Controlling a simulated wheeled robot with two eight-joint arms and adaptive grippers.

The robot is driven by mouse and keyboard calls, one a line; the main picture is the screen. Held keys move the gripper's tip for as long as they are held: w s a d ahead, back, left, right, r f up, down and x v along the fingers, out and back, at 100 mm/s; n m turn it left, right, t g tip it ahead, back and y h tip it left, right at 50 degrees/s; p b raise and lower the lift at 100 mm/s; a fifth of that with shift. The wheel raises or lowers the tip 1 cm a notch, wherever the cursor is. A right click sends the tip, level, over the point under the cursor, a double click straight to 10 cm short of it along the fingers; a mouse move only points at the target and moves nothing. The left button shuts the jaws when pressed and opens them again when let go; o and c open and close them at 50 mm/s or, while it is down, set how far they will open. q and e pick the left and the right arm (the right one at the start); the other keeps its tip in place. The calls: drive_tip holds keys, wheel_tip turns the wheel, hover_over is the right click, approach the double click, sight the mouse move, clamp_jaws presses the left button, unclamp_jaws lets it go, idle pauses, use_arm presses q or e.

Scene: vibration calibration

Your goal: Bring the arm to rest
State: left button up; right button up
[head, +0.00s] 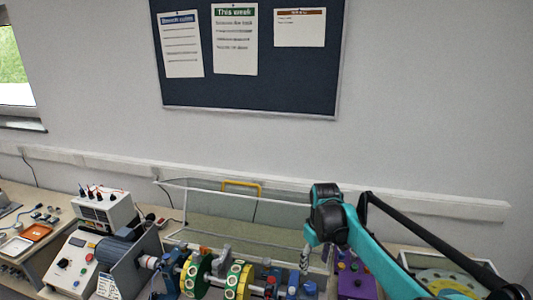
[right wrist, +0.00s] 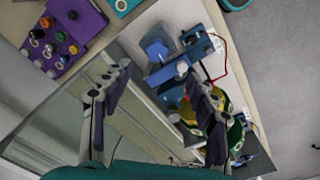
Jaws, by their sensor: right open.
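My right arm (head: 372,246), teal and black, reaches in from the right in the head view and bends down at its wrist. My right gripper (head: 306,258) points down above the right part of the bench rig. In the right wrist view the gripper (right wrist: 160,85) has its two dark-padded fingers wide apart, with nothing held between them. The rig's green and yellow discs (head: 238,280) stand left of the gripper; in the right wrist view they (right wrist: 238,128) are partly hidden behind one finger. My left gripper is not in view.
A purple block with knobs (head: 355,284) sits right of the rig. A clear guard with a yellow handle (head: 242,187) stands behind it. A grey motor (head: 115,250) and a white box with leads (head: 103,210) are at left. A blue notice board (head: 250,90) hangs above.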

drive_tip(key=s+f+m+t+b, duration=0.2)
drive_tip(key=s+f+b, duration=0.4)
drive_tip(key=s, duration=0.6)
drive_tip(key=s+f+m+t+b, duration=0.3)
drive_tip(key=s+f+b, duration=0.3)
drive_tip(key=s, duration=0.6)
drive_tip(key=shift+s+d+f+t+b, duration=0.2)
drive_tip(key=shift+f+t+b, duration=0.1)
drive_tip(key=shift+f+t, duration=0.5)
